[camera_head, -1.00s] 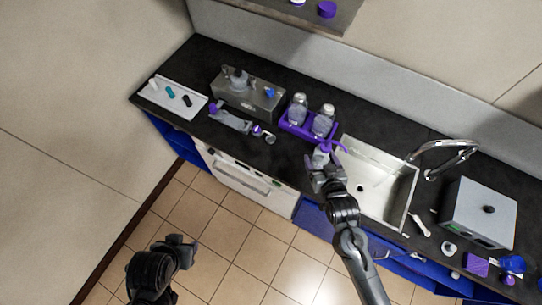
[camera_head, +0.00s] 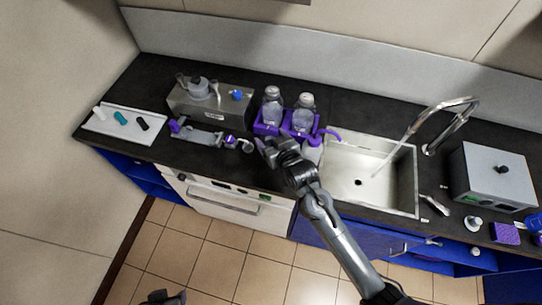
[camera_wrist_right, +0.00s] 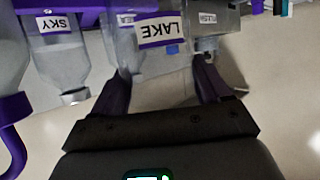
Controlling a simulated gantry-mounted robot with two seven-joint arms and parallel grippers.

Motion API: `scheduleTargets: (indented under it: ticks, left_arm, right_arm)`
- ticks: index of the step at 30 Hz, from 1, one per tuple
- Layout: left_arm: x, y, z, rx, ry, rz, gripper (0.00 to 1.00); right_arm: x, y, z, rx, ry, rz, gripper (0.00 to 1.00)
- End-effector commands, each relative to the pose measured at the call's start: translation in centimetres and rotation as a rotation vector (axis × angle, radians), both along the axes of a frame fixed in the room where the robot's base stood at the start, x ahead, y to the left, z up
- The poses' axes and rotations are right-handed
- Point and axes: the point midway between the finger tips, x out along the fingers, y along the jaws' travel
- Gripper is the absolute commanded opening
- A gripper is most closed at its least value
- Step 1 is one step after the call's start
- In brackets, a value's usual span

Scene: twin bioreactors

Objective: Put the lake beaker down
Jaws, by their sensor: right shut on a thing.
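My right gripper (camera_head: 264,146) is over the counter's front edge, in front of the purple rack and left of the sink. In the right wrist view the right gripper (camera_wrist_right: 163,85) has its fingers around a clear beaker with a purple-edged LAKE label, the lake beaker (camera_wrist_right: 162,30). That view is upside down, and the label looks tilted. In the head view the gripper hides the beaker, so I cannot tell whether it touches the counter. My left arm's end (camera_head: 163,298) barely shows at the bottom edge; its fingers are out of sight.
The purple rack (camera_head: 262,129) holds two capped bottles; one shows a SKY label (camera_wrist_right: 53,23). The sink (camera_head: 350,180) is farther right. Small round items (camera_head: 247,146) and a grey tool (camera_head: 200,135) lie left. Dark counter shows around them.

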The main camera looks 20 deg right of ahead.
Motion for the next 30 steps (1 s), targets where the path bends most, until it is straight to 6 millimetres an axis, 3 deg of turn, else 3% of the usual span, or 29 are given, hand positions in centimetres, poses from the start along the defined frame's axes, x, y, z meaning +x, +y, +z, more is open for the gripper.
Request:
scheduleTargets:
  ticks: [4, 13, 19, 30]
  left_arm:
    - [0.0, 0.1, -0.2, 0.002, 0.000, -0.001, 0.43]
    - [0.0, 0.3, -0.4, 0.012, -0.001, -0.007, 0.43]
    - [0.0, 0.3, -0.7, 0.012, 0.000, -0.008, 0.43]
    - [0.0, 0.1, -0.7, 0.005, 0.000, -0.002, 0.43]
  right_arm:
    - [-0.1, 0.0, -2.3, 0.001, 0.002, 0.000, 0.44]
    - [0.0, 0.0, -4.1, 0.001, 0.001, 0.000, 0.44]
    - [-0.1, 0.0, -6.6, 0.000, 0.002, -0.001, 0.44]
    - [0.0, 0.0, -7.1, 0.001, -0.001, 0.000, 0.44]
